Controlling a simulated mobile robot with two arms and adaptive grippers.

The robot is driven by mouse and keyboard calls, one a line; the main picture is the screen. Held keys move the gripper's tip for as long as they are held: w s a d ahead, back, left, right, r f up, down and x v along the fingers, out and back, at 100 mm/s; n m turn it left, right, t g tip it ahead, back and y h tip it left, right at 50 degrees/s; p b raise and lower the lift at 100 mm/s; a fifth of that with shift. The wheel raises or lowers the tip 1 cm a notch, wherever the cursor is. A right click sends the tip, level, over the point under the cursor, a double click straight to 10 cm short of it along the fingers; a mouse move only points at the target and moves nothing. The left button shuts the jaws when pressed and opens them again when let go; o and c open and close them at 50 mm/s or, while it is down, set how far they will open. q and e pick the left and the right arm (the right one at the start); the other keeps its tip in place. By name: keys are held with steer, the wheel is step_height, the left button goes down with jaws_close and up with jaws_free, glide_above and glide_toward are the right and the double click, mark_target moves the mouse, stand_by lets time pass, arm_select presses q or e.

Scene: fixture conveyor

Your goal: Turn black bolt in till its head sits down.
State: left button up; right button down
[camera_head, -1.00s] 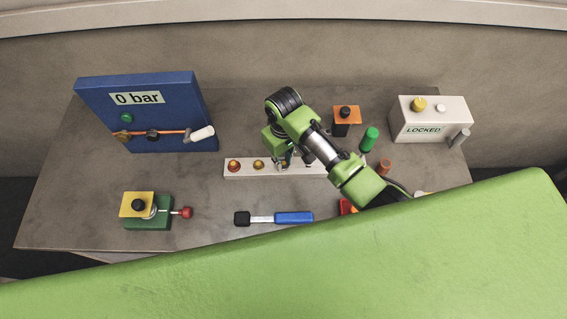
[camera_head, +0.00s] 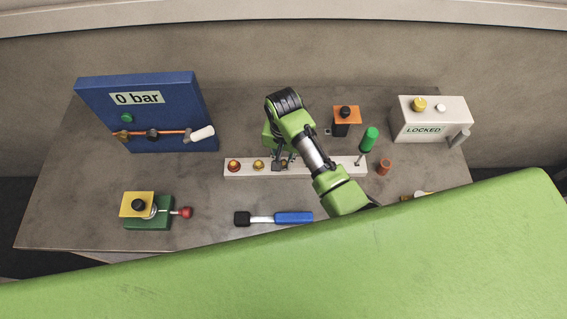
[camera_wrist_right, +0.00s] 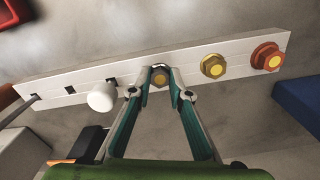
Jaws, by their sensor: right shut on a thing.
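A dark hex bolt head (camera_wrist_right: 160,76), the black bolt, sits in the white bar (camera_wrist_right: 90,77) in the right wrist view, left of a gold bolt and a red-orange bolt. My right gripper (camera_wrist_right: 160,79) is shut on this head, one fingertip on each side. In the head view my right gripper (camera_head: 285,161) is over the middle of the white bar (camera_head: 325,169), and my arm partly hides the bolt. How far the head stands off the bar cannot be told. My left gripper does not show.
The gold bolt (camera_head: 258,165) and red-orange bolt (camera_head: 234,166) stand in the bar. A white knob (camera_wrist_right: 102,97) is close beside the left finger. A green-handled tool (camera_head: 369,138) stands at the bar's right end. A blue-handled tool (camera_head: 293,217) lies in front.

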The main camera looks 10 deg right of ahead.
steer(key=shift+w, duration=0.1)
steer(key=c, duration=1.8)
jaws_free()
steer(key=n, duration=0.3)
steer(key=shift+n, duration=0.3)
steer(key=n, duration=0.2)
steer(key=shift+n, duration=0.3)
steer(key=n, duration=0.4)
steer(key=shift+n, duration=1)
